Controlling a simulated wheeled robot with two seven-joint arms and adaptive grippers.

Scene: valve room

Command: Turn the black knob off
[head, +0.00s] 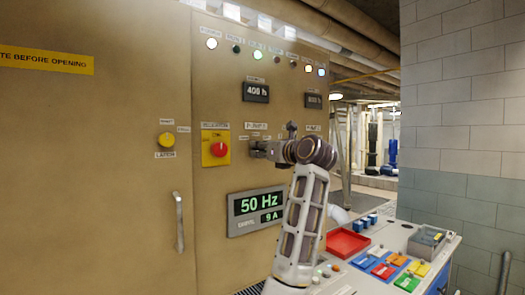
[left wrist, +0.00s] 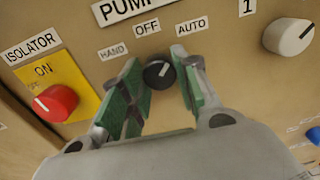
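The black knob (left wrist: 158,75) sits on the tan panel under the labels HAND, OFF and AUTO. Its pale mark points up and to the right, to the AUTO side of OFF. My left gripper (left wrist: 160,82) is open, one green-padded finger on each side of the knob, with gaps showing between pads and knob. In the head view my left gripper (head: 264,150) is at the panel under the PUMP 1 label and hides the knob. My right gripper is in neither view.
A red isolator knob (left wrist: 55,103) on a yellow plate is left of the gripper. A white knob (left wrist: 289,36) is to the right. The 50 Hz display (head: 257,211) is below. A desk with a red tray (head: 348,243) and coloured blocks stands at right.

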